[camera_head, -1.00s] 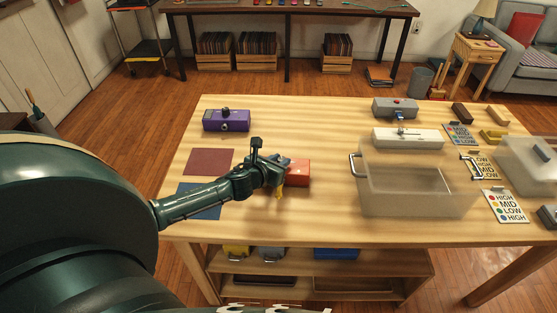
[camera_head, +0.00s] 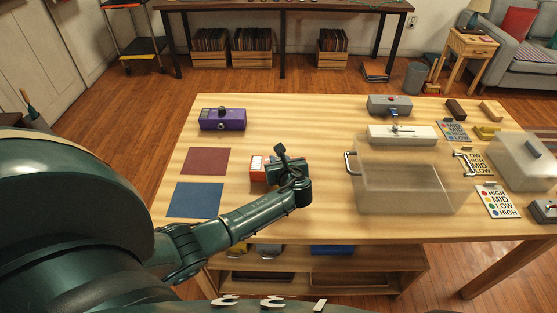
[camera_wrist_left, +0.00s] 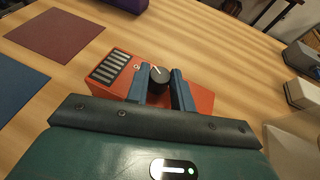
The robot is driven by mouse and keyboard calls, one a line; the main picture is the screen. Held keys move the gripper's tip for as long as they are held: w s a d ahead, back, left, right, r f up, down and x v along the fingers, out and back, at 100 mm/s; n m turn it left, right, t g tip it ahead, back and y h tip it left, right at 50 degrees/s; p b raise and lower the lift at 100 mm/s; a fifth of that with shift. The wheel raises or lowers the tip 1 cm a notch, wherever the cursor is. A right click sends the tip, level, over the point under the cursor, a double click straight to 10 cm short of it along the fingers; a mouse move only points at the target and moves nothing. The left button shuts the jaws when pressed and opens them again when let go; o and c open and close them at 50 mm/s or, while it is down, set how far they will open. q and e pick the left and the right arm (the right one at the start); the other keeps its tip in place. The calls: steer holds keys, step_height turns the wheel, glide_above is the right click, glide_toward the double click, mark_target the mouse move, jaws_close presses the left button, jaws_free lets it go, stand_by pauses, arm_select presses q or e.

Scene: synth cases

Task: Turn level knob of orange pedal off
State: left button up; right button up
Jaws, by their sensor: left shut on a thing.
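The orange pedal (camera_head: 257,174) sits on the wooden table, partly hidden by my left gripper in the head view. In the left wrist view the orange pedal (camera_wrist_left: 204,101) shows a slotted black panel (camera_wrist_left: 108,70) and a black round knob (camera_wrist_left: 159,79) with a pale pointer line. My left gripper (camera_wrist_left: 163,88) has its two blue fingers on either side of that knob and is shut on it. In the head view my left gripper (camera_head: 276,165) is over the pedal's right part, and the knob is hidden there. My right gripper is not in view.
A purple pedal (camera_head: 222,119) stands behind on the left. Red (camera_head: 205,161) and blue (camera_head: 196,199) mats lie left of the orange pedal. A clear bin (camera_head: 410,190) stands to the right, with white (camera_head: 402,135) and grey (camera_head: 389,105) pedals behind it.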

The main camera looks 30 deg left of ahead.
arm_select(q)
steer(key=shift+n+g+y, duration=0.3)
steer(key=shift+n+y, duration=0.1)
steer(key=o, duration=1)
steer(key=shift+d, duration=0.1)
steer(key=p+v, duration=0.1)
steer(key=v, duration=1.2)
steer(key=shift+r, duration=0.1)
